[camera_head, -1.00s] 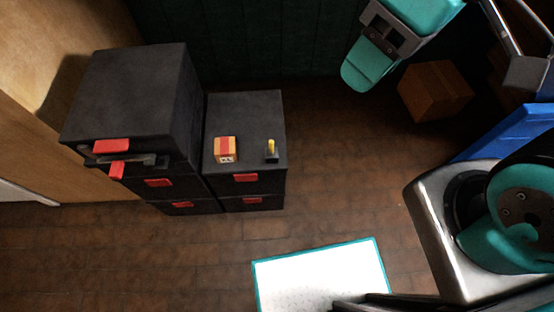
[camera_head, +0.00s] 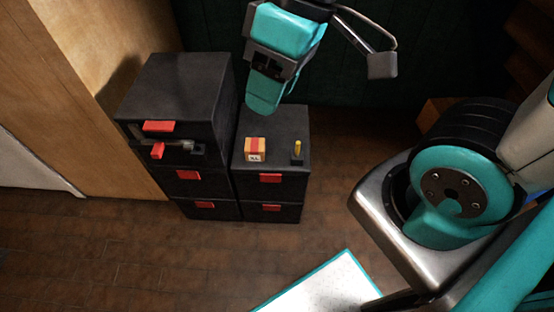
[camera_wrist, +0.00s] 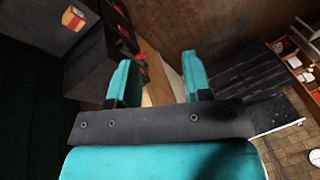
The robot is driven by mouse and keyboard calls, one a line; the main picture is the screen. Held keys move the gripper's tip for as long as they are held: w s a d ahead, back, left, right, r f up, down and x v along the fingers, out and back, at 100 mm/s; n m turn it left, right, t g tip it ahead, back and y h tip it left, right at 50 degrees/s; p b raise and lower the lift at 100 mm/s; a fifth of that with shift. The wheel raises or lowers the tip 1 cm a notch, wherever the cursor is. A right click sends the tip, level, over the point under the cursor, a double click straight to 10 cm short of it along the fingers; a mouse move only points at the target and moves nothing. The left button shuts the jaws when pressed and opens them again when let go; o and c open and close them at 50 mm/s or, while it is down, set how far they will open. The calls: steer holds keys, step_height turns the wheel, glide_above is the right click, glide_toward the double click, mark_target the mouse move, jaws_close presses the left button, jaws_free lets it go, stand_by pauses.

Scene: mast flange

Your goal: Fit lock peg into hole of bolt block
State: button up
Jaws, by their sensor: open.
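A yellow upright peg (camera_head: 297,148), likely the lock peg, stands in a small dark holder on the right part of the low black cabinet (camera_head: 275,121). A grey metal piece (camera_head: 185,148) sits at the front of the taller black cabinet (camera_head: 180,90), beside red parts; it may be the bolt block, but its hole is too small to tell. My gripper (camera_head: 264,104) shows above the low cabinet's back edge in the head view, empty. In the wrist view my gripper (camera_wrist: 158,72) has its two teal fingers wide apart with nothing between them. The peg is not clear there.
An orange and red box (camera_head: 255,149) sits left of the peg; it also shows in the wrist view (camera_wrist: 73,18). Red handles (camera_head: 188,175) stick out from the cabinet fronts.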

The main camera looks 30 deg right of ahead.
steer(key=w+d+f+h+b, duration=0.1)
steer(key=w+d+f+b, duration=0.45)
steer(key=f, duration=0.25)
steer(key=w+d+f+b, duration=0.4)
steer(key=w+f, duration=0.2)
steer(key=f, duration=0.2)
steer(key=h+b, duration=0.2)
steer(key=b, duration=0.6)
glide_toward(299, 142)
steer(key=shift+t, duration=0.4)
steer(key=shift+w+a+f+b, duration=0.15)
steer(key=shift+f+b, duration=0.55)
steer(key=shift+f, duration=1.05)
steer(key=shift+s+a+f+b, duration=0.15)
steer(key=shift+f+b, duration=0.55)
steer(key=shift+f, duration=1.05)
steer(key=shift+w+a+f+b, duration=0.2)
steer(key=shift+f+b, duration=0.5)
steer(key=shift+f, duration=1.05)
steer(key=shift+s, duration=0.1)
jaws_close()
